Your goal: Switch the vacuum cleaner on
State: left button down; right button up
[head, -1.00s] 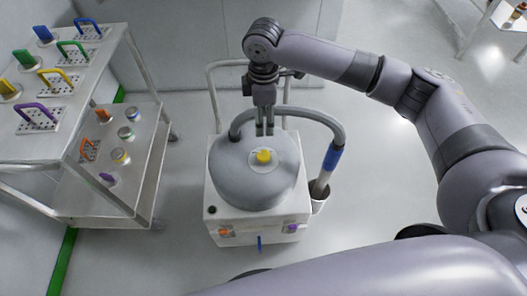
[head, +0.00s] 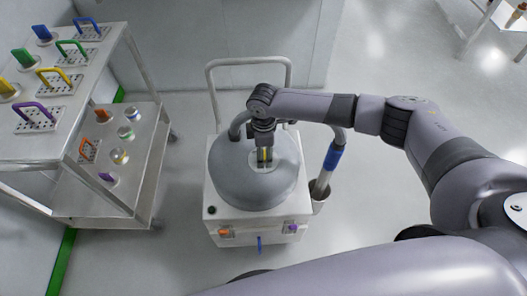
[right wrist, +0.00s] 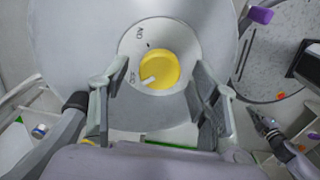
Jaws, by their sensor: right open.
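The vacuum cleaner (head: 228,188) has a grey domed top on a white wheeled base. Its yellow knob (right wrist: 159,69) sits on a pale round plate marked ON and OFF in the right wrist view. The knob's white pointer is turned toward the OFF mark. My right gripper (head: 264,163) is over the top of the dome and partly hides the knob in the head view. Its fingers are open, one on each side of the knob, with nothing gripped. What looks like my left gripper (right wrist: 268,128) shows small at the lower right of the right wrist view; its fingers are unclear.
A grey hose with a blue-banded wand (head: 331,160) stands at the cleaner's right, and a push handle (head: 250,61) rises behind. A steel cart (head: 150,160) with coloured-handled items stands at the left. The floor in front and right is clear.

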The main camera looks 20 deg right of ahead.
jog(key=shift+f, duration=0.25)
jog(key=shift+c, duration=0.5)
jog(key=c, duration=1)
